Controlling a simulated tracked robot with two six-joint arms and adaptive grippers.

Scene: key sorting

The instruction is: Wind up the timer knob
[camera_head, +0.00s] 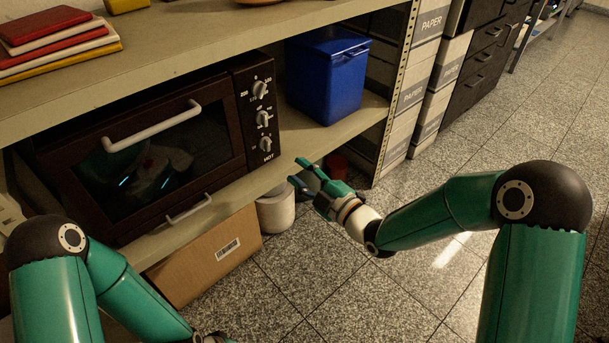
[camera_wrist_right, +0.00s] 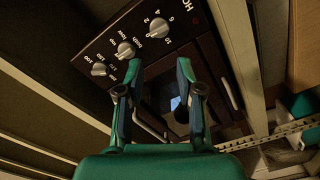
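The dark brown toaster oven (camera_head: 135,165) sits on the shelf at left, with three light knobs in a column on its right panel. The lowest knob (camera_head: 265,143), beside the word HOT, has number marks around it in the right wrist view (camera_wrist_right: 158,28); I take it as the timer knob. My right gripper (camera_head: 297,172) is open and empty, to the right of and below that knob, apart from it. In the right wrist view its open fingers (camera_wrist_right: 159,67) point toward the knob panel. My left arm enters at the lower left; its fingers are out of frame.
A blue bin (camera_head: 328,75) stands on the shelf right of the oven. The shelf edge (camera_head: 330,137) runs below the knobs. A cardboard box (camera_head: 205,258) and a white container (camera_head: 276,210) are underneath. Paper boxes (camera_head: 412,90) stand at right. The tiled floor is open.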

